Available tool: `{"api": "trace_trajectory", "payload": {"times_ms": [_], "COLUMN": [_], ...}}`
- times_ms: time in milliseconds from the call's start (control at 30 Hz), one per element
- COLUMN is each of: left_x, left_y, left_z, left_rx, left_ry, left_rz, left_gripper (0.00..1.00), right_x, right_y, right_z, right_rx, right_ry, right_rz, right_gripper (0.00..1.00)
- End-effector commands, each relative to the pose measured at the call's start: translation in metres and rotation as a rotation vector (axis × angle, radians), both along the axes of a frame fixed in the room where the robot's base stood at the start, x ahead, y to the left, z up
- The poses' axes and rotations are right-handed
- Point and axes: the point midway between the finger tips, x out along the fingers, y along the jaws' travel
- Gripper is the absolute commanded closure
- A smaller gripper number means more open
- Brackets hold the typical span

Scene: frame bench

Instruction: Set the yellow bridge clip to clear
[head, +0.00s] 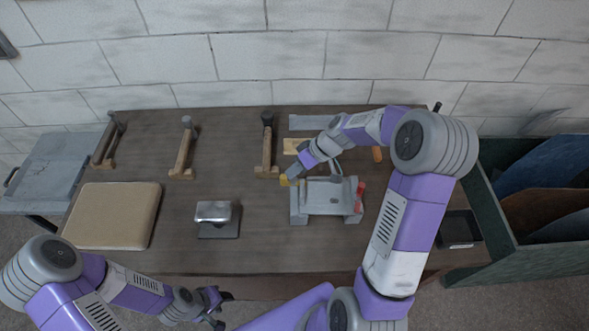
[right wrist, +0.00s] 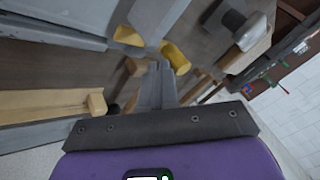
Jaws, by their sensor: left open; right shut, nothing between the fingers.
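The yellow bridge clip (head: 284,181) shows as a small yellow patch at the left back corner of the grey bench fixture (head: 327,197). In the right wrist view two yellow parts, one on the right (right wrist: 177,58) and one on the left (right wrist: 128,36), flank a grey bar (right wrist: 156,16). I cannot tell the clip's setting. My right gripper (head: 291,175) is shut and empty, with its fingertips (right wrist: 158,64) close to the yellow parts; I cannot tell whether they touch. My left gripper (head: 222,308) is open and empty, in front of the table's front edge.
Several wooden stands, such as one near the middle (head: 267,150), line the back. A tan pad (head: 115,216) lies at left, and a metal-topped block (head: 217,218) stands left of the fixture. A red part (head: 360,192) is at the fixture's right. A green bin (head: 497,205) stands at right.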

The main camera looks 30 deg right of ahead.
Motion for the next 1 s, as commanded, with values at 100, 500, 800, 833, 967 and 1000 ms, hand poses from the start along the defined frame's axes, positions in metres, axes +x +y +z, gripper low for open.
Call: {"api": "trace_trajectory", "payload": {"times_ms": [100, 500, 800, 833, 967, 1000], "left_x": [0.000, 0.000, 0.000, 0.000, 0.000, 0.000], "left_y": [0.000, 0.000, 0.000, 0.000, 0.000, 0.000], "left_z": [0.000, -0.003, -0.004, -0.005, -0.006, -0.006], "left_rx": [0.000, 0.000, 0.000, 0.000, 0.000, 0.000], "left_ry": [0.000, 0.000, 0.000, 0.000, 0.000, 0.000], "left_rz": [0.000, 0.000, 0.000, 0.000, 0.000, 0.000], "left_gripper": [0.57, 0.57, 0.57, 0.57, 0.57, 0.57], "right_x": [0.000, 0.002, 0.005, 0.005, 0.005, 0.006], "right_y": [0.000, 0.004, 0.007, 0.008, 0.010, 0.010], "right_z": [0.000, -0.001, 0.000, 0.000, -0.001, -0.001], "right_rx": [0.000, 0.000, -0.001, 0.000, 0.001, 0.001], "right_ry": [0.000, 0.000, -0.001, -0.001, 0.000, 0.001], "right_rz": [0.000, 0.065, 0.117, 0.123, 0.151, 0.160], "right_gripper": [1.00, 1.00, 1.00, 1.00, 1.00, 1.00]}}
